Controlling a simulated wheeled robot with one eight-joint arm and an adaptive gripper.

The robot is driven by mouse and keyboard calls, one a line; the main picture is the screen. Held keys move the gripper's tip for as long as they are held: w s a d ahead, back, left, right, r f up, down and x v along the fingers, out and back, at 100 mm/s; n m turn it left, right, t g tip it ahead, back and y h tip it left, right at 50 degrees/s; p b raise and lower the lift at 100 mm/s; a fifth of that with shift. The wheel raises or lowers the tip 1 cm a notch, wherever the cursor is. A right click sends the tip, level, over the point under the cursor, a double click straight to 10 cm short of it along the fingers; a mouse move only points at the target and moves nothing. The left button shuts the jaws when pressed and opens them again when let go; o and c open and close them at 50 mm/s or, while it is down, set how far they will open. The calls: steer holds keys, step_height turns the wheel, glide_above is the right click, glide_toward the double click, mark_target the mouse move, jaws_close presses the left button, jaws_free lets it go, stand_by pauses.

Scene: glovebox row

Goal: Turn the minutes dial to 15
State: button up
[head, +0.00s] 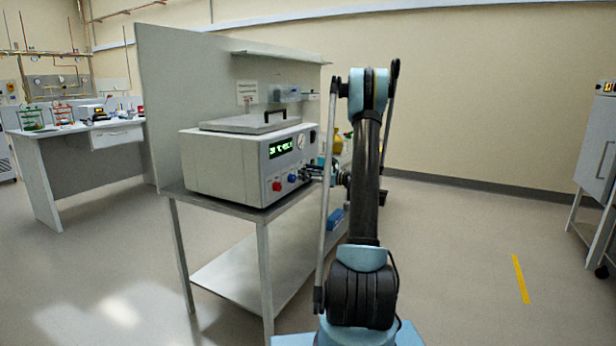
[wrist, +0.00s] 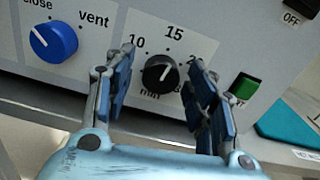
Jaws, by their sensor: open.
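The black minutes dial (wrist: 160,73) is in the middle of the wrist view, on a light panel marked 10, 15 and a partly hidden number at right, with "min" below. My gripper (wrist: 161,68) is open, with one finger on each side of the dial and visible gaps. In the head view my gripper (head: 318,174) is at the front of the white instrument (head: 225,165), where the dial is hidden.
A blue close/vent knob (wrist: 53,41) is left of the dial. A green switch (wrist: 245,87) is close to the right finger. The instrument has a lit display (head: 281,147) and stands on a metal table (head: 262,222). Open floor lies to the right.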

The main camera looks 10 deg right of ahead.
steer(key=c, duration=1.1)
steer(key=shift+n, duration=0.9)
steer(key=o, duration=1.1)
steer(key=v, duration=1.2)
